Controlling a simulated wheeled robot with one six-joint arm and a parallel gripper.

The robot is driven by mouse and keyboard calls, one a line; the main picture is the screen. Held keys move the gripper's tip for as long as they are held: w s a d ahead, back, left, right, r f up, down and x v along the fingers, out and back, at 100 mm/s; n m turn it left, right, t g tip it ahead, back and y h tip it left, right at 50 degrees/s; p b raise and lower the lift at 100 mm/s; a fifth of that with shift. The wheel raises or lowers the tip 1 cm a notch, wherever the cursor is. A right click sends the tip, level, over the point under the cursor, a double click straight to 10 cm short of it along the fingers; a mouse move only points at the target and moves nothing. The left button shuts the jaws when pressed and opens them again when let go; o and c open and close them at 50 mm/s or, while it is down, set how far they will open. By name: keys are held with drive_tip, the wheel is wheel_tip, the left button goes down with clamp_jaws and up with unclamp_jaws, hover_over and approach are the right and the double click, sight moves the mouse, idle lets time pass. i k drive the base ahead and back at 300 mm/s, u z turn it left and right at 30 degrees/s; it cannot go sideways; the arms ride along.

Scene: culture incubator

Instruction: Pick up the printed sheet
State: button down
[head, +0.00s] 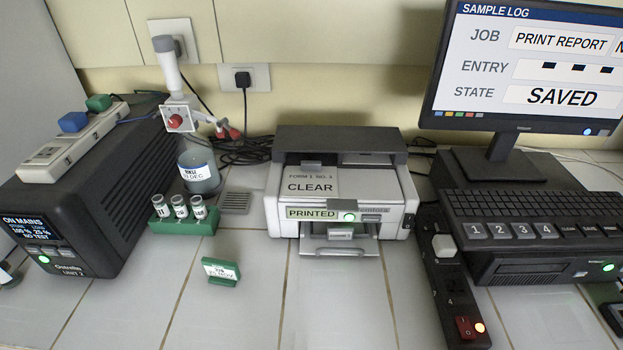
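A grey sheet (309,184) printed "FORM 1 NO.3" and "CLEAR" lies on top of the white and dark grey printer (285,213), in front of its raised dark back part. The printer stands at the middle of the bench. Its front label reads "PRINTED" beside a lit green light. A small grey tray or flap (339,238) sticks out low at the printer's front. My gripper is not in view.
A green rack (183,223) with capped vials and a small green sign (221,272) stand left of the printer. A black power strip (444,275) and a keyboard (535,212) are on its right. The tiled bench in front (335,300) is clear.

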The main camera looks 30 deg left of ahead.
sight(310, 180)
drive_tip(key=k, duration=1.05)
drive_tip(key=u, duration=1.05)
drive_tip(key=i, duration=0.5)
